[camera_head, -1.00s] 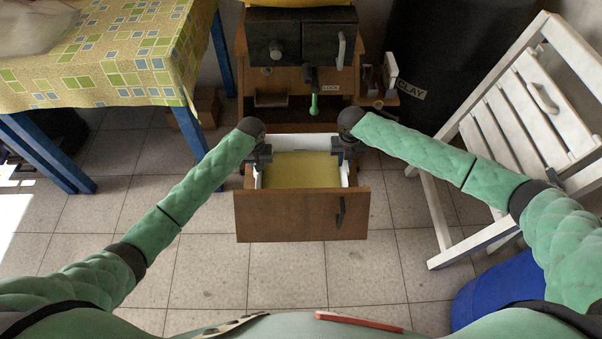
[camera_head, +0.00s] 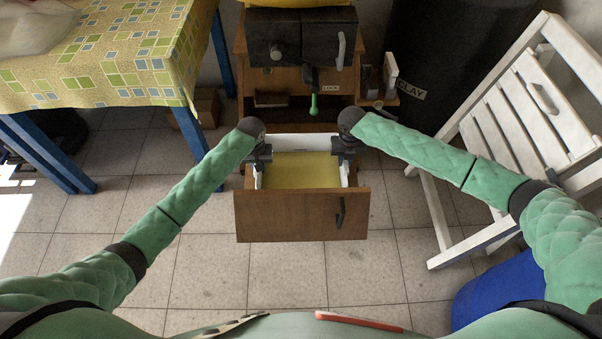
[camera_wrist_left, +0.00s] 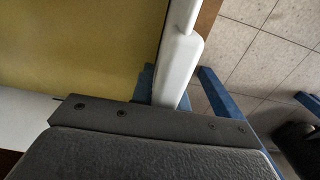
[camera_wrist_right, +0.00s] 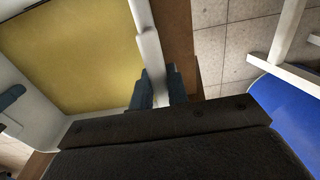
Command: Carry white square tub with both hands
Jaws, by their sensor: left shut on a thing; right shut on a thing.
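The white square tub (camera_head: 301,142) sits in the open wooden drawer (camera_head: 290,216), with a flat yellow surface (camera_head: 302,171) showing between its white walls. My left gripper (camera_head: 261,160) is shut on the tub's left wall; in the left wrist view the white rim (camera_wrist_left: 177,65) lies between its blue fingers. My right gripper (camera_head: 345,158) is shut on the opposite wall; in the right wrist view the white rim (camera_wrist_right: 149,50) runs between its fingers. The tub looks level. I cannot tell whether its underside touches the drawer floor.
A cloth-covered table (camera_head: 110,60) is at the left. A white folding chair (camera_head: 510,110) and a blue round container (camera_head: 490,292) are at the right. The tiled floor (camera_head: 290,275) before the drawer is clear.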

